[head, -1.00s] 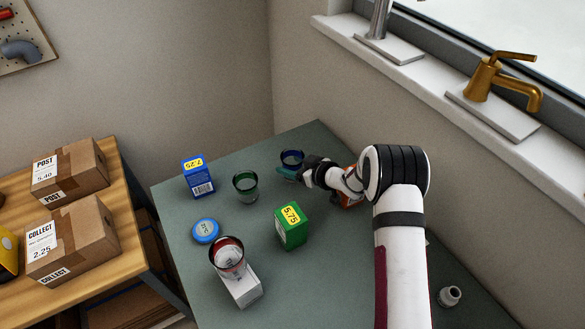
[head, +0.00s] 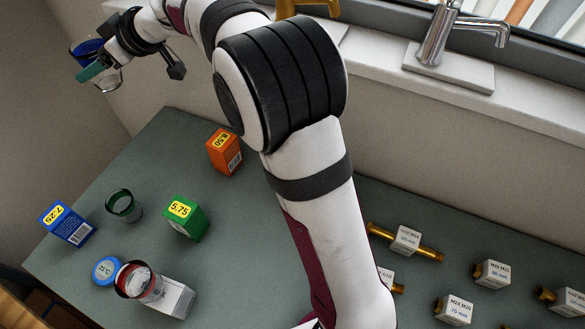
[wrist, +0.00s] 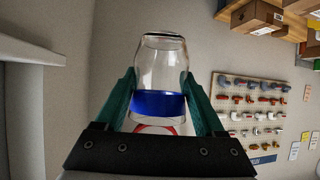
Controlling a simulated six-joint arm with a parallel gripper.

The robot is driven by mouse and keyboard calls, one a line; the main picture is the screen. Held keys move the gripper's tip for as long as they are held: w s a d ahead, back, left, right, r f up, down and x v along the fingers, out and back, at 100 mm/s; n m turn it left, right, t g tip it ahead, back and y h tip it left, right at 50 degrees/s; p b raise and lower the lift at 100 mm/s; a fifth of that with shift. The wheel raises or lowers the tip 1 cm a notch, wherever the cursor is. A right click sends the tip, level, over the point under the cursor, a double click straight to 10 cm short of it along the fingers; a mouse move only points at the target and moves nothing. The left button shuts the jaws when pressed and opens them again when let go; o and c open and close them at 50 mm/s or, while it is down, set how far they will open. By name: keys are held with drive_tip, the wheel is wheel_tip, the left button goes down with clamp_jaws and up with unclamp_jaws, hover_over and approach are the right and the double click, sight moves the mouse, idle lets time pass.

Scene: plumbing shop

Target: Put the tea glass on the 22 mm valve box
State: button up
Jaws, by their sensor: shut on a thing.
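My gripper (head: 97,72) is shut on a clear glass with a blue band (head: 88,48), held high above the far left of the table. In the wrist view the glass (wrist: 160,68) stands between the two green fingers. A green-tinted glass (head: 124,206) and a red-rimmed glass (head: 138,281) stand on the left of the table; no label says which is the tea glass. Price-tagged boxes are blue (head: 68,224), green (head: 186,219) and orange (head: 224,152). A white box (head: 177,298) lies against or under the red-rimmed glass; I cannot tell which.
A round blue thermometer-like disc (head: 107,270) lies beside the red-rimmed glass. Several brass fittings with white labels (head: 405,240) lie at the right. The window sill with a chrome tap (head: 440,50) borders the back. The table (head: 150,160) is clear left of the orange box.

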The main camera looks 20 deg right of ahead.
wheel_tip(320, 180, up, 7)
drive_tip(key=s+d+f, duration=0.1)
drive_tip(key=s+d, duration=0.3)
drive_tip(key=d, duration=0.9)
drive_tip(key=s+d, duration=0.3)
drive_tip(key=d, duration=0.9)
drive_tip(key=s+d, duration=1.5)
drive_tip(key=s, duration=0.3)
wheel_tip(320, 180, down, 17)
drive_tip(key=x, duration=0.9)
drive_tip(key=w+d+f+x, duration=0.1)
drive_tip(key=x, duration=0.3)
drive_tip(key=shift+w+a+f, duration=0.15)
drive_tip(key=shift+f, duration=0.05)
wheel_tip(320, 180, down, 3)
drive_tip(key=shift+a+f, duration=0.1)
drive_tip(key=shift+f, duration=0.05)
drive_tip(key=shift+w+f, duration=0.1)
drive_tip(key=shift+f, duration=0.25)
